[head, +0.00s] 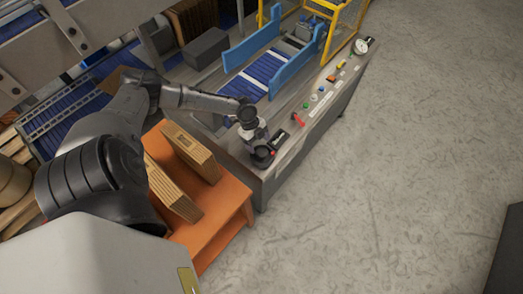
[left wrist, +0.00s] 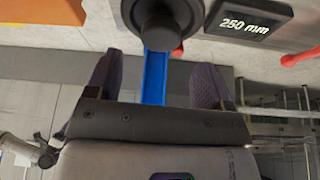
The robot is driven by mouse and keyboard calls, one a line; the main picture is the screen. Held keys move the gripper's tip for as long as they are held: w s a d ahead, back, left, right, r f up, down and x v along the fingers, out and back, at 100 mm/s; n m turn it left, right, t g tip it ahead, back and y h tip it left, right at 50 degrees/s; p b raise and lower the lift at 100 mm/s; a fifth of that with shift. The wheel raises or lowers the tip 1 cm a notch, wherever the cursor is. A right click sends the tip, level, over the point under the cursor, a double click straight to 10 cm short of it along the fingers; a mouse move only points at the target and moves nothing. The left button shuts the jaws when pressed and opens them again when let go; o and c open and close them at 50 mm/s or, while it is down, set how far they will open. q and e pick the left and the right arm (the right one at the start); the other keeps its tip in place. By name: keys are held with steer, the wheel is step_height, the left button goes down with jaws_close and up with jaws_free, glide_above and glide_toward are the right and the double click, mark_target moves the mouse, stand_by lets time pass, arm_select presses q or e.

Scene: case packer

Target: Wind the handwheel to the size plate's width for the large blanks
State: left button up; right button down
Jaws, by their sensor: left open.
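The handwheel (head: 264,156) is a small dark wheel at the near end of the machine's grey top. In the left wrist view, a dark round part of it (left wrist: 166,22) shows at the top, with a red spot beside it. My left gripper (head: 257,141) is right at the handwheel in the head view. In the left wrist view my left gripper (left wrist: 156,72) is open, its two dark fingers spread below the round part, with no visible grip on it. A dark display (left wrist: 250,20) reads 250 mm. I cannot make out a size plate. My right gripper is out of view.
A red lever (head: 299,119) and several coloured buttons line the machine's edge, with a round dial (head: 361,47) at the far end. Blue guide rails (head: 252,47) flank the conveyor. An orange table (head: 229,205) holding cardboard blanks (head: 191,152) stands close by.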

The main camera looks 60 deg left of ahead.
mark_target(262, 152)
arm_select(q)
steer(key=x, duration=0.4)
steer(key=shift+f, duration=0.15)
steer(key=shift+w+d+f, duration=0.1)
steer(key=shift+d+f, duration=0.05)
steer(key=shift+f, duration=0.2)
